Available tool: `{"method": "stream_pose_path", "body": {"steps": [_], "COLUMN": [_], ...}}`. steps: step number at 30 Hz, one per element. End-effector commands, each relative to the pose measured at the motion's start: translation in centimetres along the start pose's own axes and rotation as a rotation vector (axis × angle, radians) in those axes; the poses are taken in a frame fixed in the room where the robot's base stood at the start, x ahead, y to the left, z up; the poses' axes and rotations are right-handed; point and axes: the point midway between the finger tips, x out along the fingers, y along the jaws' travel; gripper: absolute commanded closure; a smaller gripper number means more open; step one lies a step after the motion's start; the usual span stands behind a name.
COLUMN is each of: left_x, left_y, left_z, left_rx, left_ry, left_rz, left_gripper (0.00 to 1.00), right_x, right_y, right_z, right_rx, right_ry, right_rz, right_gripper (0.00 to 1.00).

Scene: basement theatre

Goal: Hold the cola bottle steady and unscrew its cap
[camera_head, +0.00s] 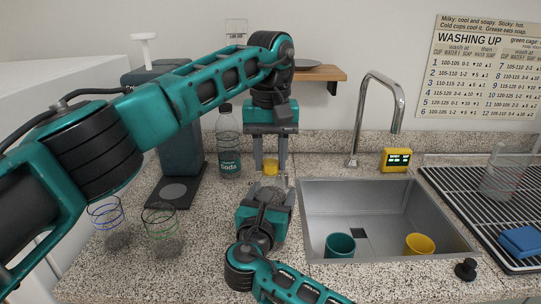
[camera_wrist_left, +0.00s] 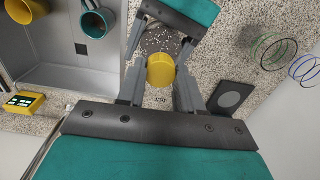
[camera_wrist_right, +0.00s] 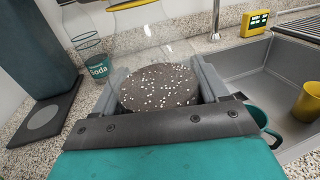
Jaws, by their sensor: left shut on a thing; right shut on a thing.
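The cola bottle (camera_head: 269,186) is see-through and stands between my grippers at the left of the sink, its outline hard to make out. A dark, white-speckled round patch of the bottle (camera_wrist_right: 160,87) fills the space between the right fingers. My right gripper (camera_head: 266,196) is shut on the bottle's body from the front. My left gripper (camera_head: 270,158) reaches down from above and is shut on the yellow cap (camera_head: 271,165). The cap also shows between the left fingers in the left wrist view (camera_wrist_left: 160,71). I cannot tell whether the cap is still threaded on the neck.
A soda bottle (camera_head: 229,150) stands behind, left of the grippers. Two clear glasses (camera_head: 162,228) stand at front left. The sink (camera_head: 318,215) holds a teal cup (camera_head: 340,245) and a yellow cup (camera_head: 419,244). A tap (camera_head: 357,130) and yellow timer (camera_head: 396,159) stand behind it.

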Motion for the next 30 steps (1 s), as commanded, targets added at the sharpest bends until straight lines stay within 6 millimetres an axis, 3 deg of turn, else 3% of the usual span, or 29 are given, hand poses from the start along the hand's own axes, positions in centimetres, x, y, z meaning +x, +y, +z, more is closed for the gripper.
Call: {"method": "stream_pose_path", "body": {"steps": [5,30], "left_x": [-0.03,-0.15], "left_y": [-0.02,0.0], "left_z": [0.0,0.07], "left_rx": [-0.209,-1.838], "left_ry": [0.0,0.0], "left_rz": [-0.001,-0.001], "left_gripper": [1.0,1.0], "right_x": [0.0,0.01], "right_y": [-0.01,-0.01], "right_z": [-0.07,-0.07], "right_rx": [0.0,0.0], "right_ry": [0.001,0.002], "right_rz": [0.0,0.0], "right_gripper": [1.0,1.0]}}
